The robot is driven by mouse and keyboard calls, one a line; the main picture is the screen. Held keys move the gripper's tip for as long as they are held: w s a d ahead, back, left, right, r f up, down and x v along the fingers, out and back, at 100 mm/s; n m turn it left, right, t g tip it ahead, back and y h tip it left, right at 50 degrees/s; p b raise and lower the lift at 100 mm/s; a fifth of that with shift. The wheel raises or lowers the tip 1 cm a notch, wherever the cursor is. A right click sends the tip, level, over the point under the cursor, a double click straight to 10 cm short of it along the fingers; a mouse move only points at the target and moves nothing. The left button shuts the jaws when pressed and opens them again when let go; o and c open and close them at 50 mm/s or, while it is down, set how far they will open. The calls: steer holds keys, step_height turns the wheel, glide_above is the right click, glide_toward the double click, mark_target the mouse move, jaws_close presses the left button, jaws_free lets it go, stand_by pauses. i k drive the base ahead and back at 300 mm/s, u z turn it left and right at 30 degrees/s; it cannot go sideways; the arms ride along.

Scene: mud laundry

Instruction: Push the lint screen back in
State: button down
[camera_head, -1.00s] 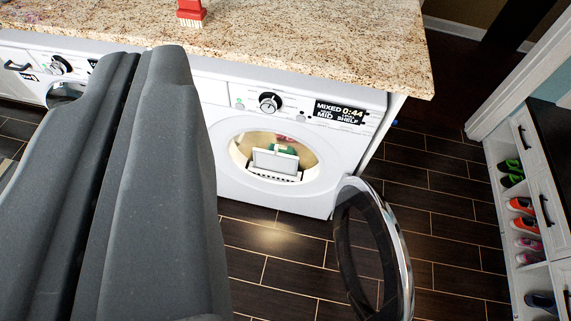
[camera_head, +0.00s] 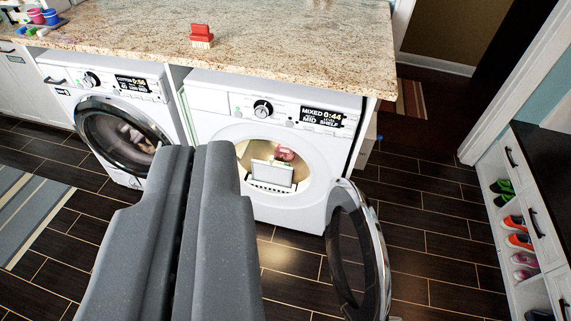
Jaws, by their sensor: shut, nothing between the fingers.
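The lint screen (camera_head: 271,173) looks like a white framed panel standing up in the lower part of the right dryer's opening. The white dryer (camera_head: 300,131) has a lit drum, and its display reads MIXED 0:44. Its round door (camera_head: 356,250) hangs open to the right. A red item (camera_head: 284,154) shows behind the screen inside the drum. My gripper (camera_head: 186,150) is shut and empty, in front of the dryer's left side and left of the screen, apart from it in the picture. Its fingers cover part of the dryer's front left.
A second machine (camera_head: 118,112) with a closed door stands to the left. A shoe shelf (camera_head: 525,220) stands at right. The dark floor between is clear; a striped rug (camera_head: 30,210) lies at left.

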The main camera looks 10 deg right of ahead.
mark_target(281, 176)
steer(key=z, duration=0.25)
steer(key=i, duration=1)
steer(key=u, duration=0.05)
